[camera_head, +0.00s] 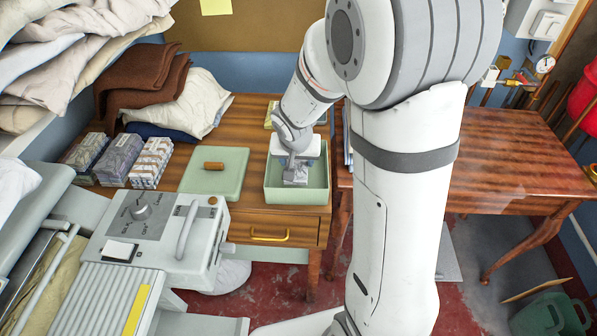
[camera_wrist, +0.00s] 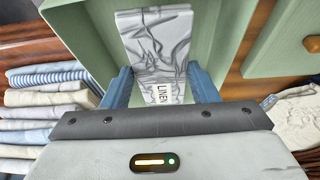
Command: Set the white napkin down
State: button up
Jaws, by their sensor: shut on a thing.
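My gripper (camera_head: 297,160) points down into an open green box (camera_head: 268,186) on the wooden desk. In the wrist view its two blue fingers (camera_wrist: 160,90) are shut on a grey-and-white marbled packet (camera_wrist: 157,38) with a white label reading "LINEN". The packet (camera_head: 296,178) shows below the gripper in the head view, inside the box's outline. The box's green wall (camera_wrist: 85,35) also shows in the wrist view. Whether the packet touches the box floor cannot be told. I cannot pick out a plain white napkin in the fingers.
A green lid (camera_head: 232,168) with a brown handle lies left of the box. Several patterned boxes (camera_head: 152,160) and crumpled cream cloth (camera_head: 195,105) are further left. The grey ironer (camera_head: 165,235) stands at front left. The second wooden table (camera_head: 510,165) is largely bare.

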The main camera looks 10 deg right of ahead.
jog(key=shift+f+b, duration=0.8)
jog(key=shift+f, duration=1.85)
jog(key=shift+f, duration=0.2)
jog(key=o, duration=0.9)
jog(key=shift+s+r, duration=0.1)
jog(key=shift+o, duration=0.2)
